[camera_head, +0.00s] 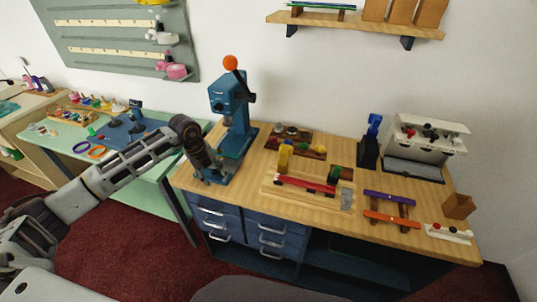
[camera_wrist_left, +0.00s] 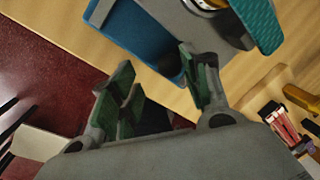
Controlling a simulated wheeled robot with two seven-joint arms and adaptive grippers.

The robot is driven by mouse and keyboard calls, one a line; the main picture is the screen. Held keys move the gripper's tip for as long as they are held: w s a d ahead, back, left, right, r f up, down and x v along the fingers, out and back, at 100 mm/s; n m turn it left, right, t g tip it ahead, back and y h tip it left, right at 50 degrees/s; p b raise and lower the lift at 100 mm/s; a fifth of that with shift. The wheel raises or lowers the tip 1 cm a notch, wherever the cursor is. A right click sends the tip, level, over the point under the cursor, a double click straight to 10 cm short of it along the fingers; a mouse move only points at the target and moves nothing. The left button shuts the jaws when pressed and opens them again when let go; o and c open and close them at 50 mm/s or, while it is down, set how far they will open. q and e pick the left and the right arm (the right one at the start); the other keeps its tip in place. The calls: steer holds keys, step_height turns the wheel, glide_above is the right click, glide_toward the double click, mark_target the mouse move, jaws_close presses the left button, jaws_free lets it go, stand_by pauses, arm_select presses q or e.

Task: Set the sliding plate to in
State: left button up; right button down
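A blue press (camera_head: 232,105) with an orange-knobbed lever stands at the left end of the wooden counter. Its lower part also shows in the left wrist view, as a blue base (camera_wrist_left: 140,35) with a grey plate-like part (camera_wrist_left: 188,28) on it. I cannot tell for sure whether this grey part is the sliding plate, or how far in it sits. My left gripper (camera_head: 213,176) is at the front of the press base, partly covering it. In the left wrist view its green-padded fingers (camera_wrist_left: 156,62) are apart with nothing between them. My right gripper is out of view.
Right of the press lie a wooden tray (camera_head: 316,153) of small parts and a red-railed fixture (camera_head: 305,184). A white machine (camera_head: 425,145) stands at the back right. A green table (camera_head: 140,165) adjoins on the left. The counter's front edge is close to my left gripper.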

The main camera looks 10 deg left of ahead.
arm_select(q)
steer(key=shift+s+f, duration=0.15)
steer(key=shift+s, duration=0.35)
step_height(320, 180, up, 13)
steer(key=s+a+b, duration=0.1)
steer(key=s+a, duration=0.1)
steer(key=d+r+m+t+h, duration=0.1)
steer(key=d+r+m+h, duration=0.2)
steer(key=d+h, duration=0.8)
steer(key=shift+d+r+t, duration=0.25)
steer(key=shift+d+t, duration=0.15)
steer(key=shift+d, duration=6.3)
